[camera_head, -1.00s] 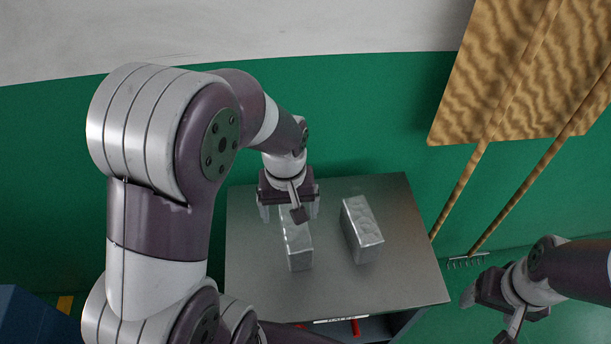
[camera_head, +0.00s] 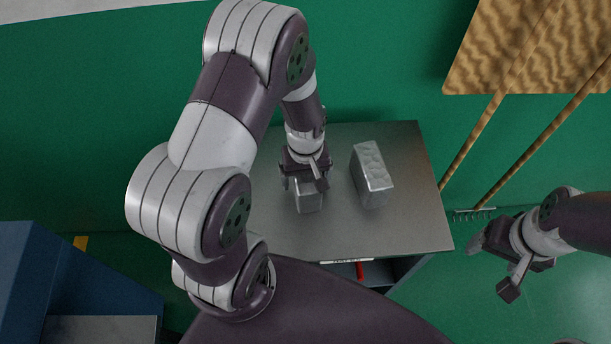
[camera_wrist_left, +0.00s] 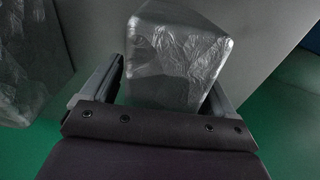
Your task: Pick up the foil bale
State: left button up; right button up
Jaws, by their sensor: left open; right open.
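Two silvery, crinkled foil bales stand on a grey metal table top (camera_head: 415,225). The left bale (camera_head: 309,203) is mostly hidden under my left gripper (camera_head: 305,184); only its near end shows in the head view. In the left wrist view this bale (camera_wrist_left: 178,55) sits between the two open fingers (camera_wrist_left: 165,88), with no clear grip on it. The right bale (camera_head: 371,176) stands apart to the right, and its side also shows at the left of the wrist view (camera_wrist_left: 28,60). My right gripper (camera_head: 492,268) is open and empty, off the table's right side.
A blue box-like object (camera_head: 70,270) stands at the lower left. A tan patterned board (camera_head: 530,50) on two wooden poles stands at the upper right. Below the table's front edge is a shelf with something red (camera_head: 360,270). The right part of the table is bare.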

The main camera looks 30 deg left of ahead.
pick_arm(q)
jog(key=c, duration=1.2)
